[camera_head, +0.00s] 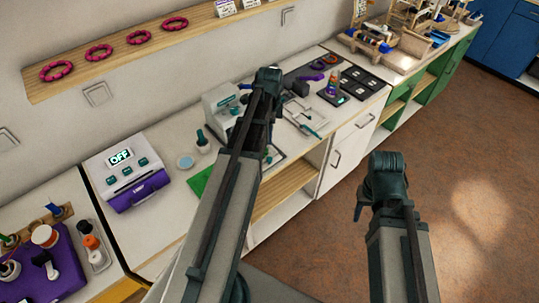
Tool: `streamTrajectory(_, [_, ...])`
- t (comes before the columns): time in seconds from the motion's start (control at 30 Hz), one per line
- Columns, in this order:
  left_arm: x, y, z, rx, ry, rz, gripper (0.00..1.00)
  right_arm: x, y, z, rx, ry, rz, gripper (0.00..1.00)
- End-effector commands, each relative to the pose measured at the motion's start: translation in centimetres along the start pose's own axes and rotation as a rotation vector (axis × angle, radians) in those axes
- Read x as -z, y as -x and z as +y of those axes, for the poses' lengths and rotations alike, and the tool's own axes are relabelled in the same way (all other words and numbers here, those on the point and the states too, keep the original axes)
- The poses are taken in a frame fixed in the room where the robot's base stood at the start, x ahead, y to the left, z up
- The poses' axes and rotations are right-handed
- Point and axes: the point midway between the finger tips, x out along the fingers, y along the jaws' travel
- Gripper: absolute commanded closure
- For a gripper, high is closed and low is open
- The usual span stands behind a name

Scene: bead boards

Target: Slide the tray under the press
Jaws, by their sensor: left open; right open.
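A pale press-like machine (220,112) stands on the white counter, partly hidden behind my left arm. A shallow light tray with teal parts (308,121) lies on the counter just right of that arm; I cannot tell for certain that it is the task's tray. My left gripper (266,82) is open, above the counter between the machine and the tray; its fingers are hard to make out. My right gripper (362,206) is open and empty, over the floor in front of the cabinets, away from the counter.
A white and purple device reading OFF (128,165) stands on the left. A green mat (201,181) lies near the counter's front edge. A black board with squares (362,82) lies to the right. A wooden shelf (120,55) with pink rings hangs above. The brown floor (465,180) is clear.

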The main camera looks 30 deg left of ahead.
Motion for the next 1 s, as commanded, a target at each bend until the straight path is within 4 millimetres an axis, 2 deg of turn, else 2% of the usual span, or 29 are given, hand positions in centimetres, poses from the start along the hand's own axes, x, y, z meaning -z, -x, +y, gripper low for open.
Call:
streamTrajectory(0.27, [-0.2, -0.3, -0.1, 0.001, -0.009, 0.001, 0.40, 0.0, -0.3, 0.0, 0.000, 0.000, 0.000, 0.50])
streamTrajectory(0.47, [-0.2, -1.7, -0.1, 0.001, -0.009, 0.001, 0.40, 0.1, -1.7, -0.2, 0.000, -0.001, 0.000, 0.50])
streamTrajectory(1.0, [-0.1, -9.0, -0.1, 0.001, -0.008, 0.001, 0.40, 0.5, -9.0, -0.9, 0.000, -0.001, 0.000, 0.50])
